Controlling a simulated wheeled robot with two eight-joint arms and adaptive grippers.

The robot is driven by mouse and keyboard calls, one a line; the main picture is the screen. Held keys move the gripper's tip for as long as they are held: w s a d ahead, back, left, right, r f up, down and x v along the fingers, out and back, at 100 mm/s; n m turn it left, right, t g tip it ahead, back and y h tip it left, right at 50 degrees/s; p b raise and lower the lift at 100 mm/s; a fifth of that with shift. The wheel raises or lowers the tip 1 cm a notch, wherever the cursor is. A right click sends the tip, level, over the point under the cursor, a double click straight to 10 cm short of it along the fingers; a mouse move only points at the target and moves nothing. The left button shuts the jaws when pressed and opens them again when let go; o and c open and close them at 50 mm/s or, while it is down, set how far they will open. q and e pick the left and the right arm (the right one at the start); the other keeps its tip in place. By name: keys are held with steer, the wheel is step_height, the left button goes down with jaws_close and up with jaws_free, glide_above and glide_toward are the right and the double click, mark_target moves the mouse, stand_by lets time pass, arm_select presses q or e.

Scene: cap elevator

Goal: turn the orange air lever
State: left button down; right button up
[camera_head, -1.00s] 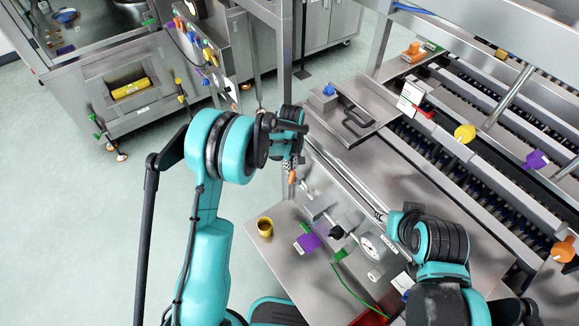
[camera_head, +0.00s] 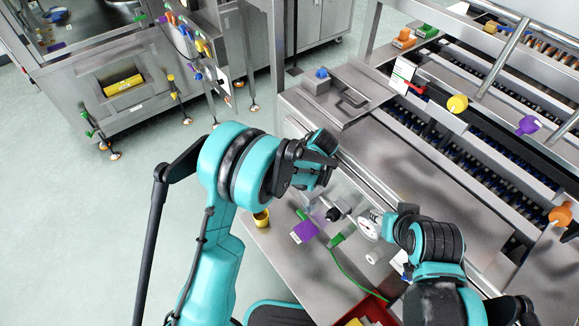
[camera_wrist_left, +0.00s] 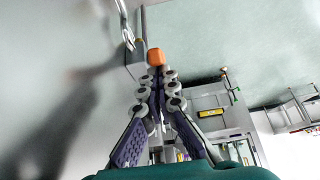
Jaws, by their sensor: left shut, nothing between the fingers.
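The orange lever (camera_wrist_left: 155,57) shows as a small orange block just beyond my left fingertips in the left wrist view, beside a grey metal fitting (camera_wrist_left: 132,58). My left gripper (camera_wrist_left: 161,73) is shut and empty, its tips very close to the lever; I cannot tell whether they touch. In the head view my left wrist (camera_head: 315,160) hangs over the left edge of the steel machine and hides the lever. My right arm (camera_head: 430,245) is at the lower right of the head view, over the machine's front; its fingers cannot be made out.
A dial gauge (camera_head: 369,225), a purple tag (camera_head: 304,232) and a green connector (camera_head: 337,240) lie near the machine's front panel. A yellow cup (camera_head: 261,218) stands on the steel shelf. A red tray (camera_head: 372,309) is at the bottom. Open floor lies to the left.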

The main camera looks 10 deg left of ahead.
arm_select(q)
steer(key=shift+s+d+f+b, duration=0.35)
steer(key=shift+d+f+b, duration=0.05)
steer(key=shift+f, duration=0.15)
steer(key=shift+s+d+f+b, duration=0.3)
steer(key=shift+f+b, duration=0.15)
steer(key=shift+f, duration=0.1)
steer(key=shift+s+d+f+b, duration=0.3)
steer(key=shift+s+f+b, duration=0.05)
steer(key=shift+f+b, duration=0.15)
steer(key=shift+s+d+f+b, duration=0.3)
steer(key=shift+f+b, duration=0.15)
steer(key=shift+f, duration=0.1)
arm_select(e)
steer(key=shift+s+f, duration=0.25)
steer(key=shift+f, duration=0.75)
steer(key=shift+s+f, duration=0.2)
steer(key=shift+f, duration=0.75)
arm_select(q)
steer(key=shift+s+f, duration=0.1)
steer(key=shift+a, duration=0.1)
arm_select(e)
steer(key=shift+s+f, duration=0.1)
arm_select(q)
steer(key=shift+w+a, duration=0.3)
steer(key=shift+w, duration=0.05)
arm_select(e)
steer(key=shift+s+d, duration=0.25)
steer(key=shift+s, duration=0.05)
